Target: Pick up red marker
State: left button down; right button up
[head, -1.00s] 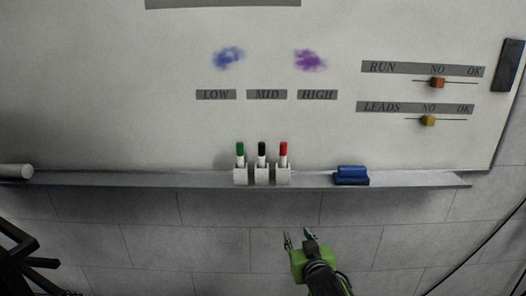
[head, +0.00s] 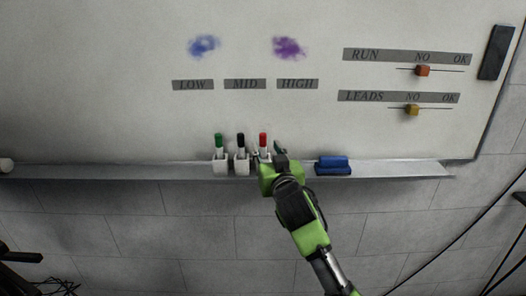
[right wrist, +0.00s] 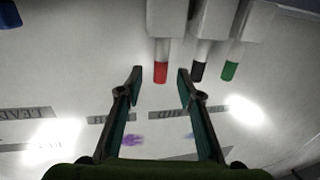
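The red marker (head: 263,142) stands upright, red cap up, in the rightmost of three white holders on the whiteboard ledge. My right gripper (head: 268,158) is at that holder in the head view and partly covers it. In the right wrist view, the right gripper (right wrist: 160,75) is open. The red marker's cap (right wrist: 160,72) shows between its two fingertips, with gaps on both sides. The black marker (head: 240,143) and green marker (head: 219,143) stand in the holders to the left. My left gripper is not in view.
A blue eraser (head: 333,165) lies on the ledge (head: 400,170) right of my right gripper. The whiteboard (head: 100,80) rises behind, with orange (head: 422,71) and yellow (head: 412,110) sliders at right. The ledge left of the holders is mostly clear.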

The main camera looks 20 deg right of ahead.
aim_at(264, 144)
jog(key=shift+w+r, duration=0.1)
jog(key=shift+w, duration=0.2)
jog(key=shift+w+d+f+p, duration=0.15)
jog(key=shift+w+p, duration=0.3)
jog(key=shift+w, duration=0.75)
jog(key=shift+w+f+p, duration=0.1)
jog(key=shift+w+p, duration=0.3)
jog(key=shift+w, duration=0.75)
grip_shut()
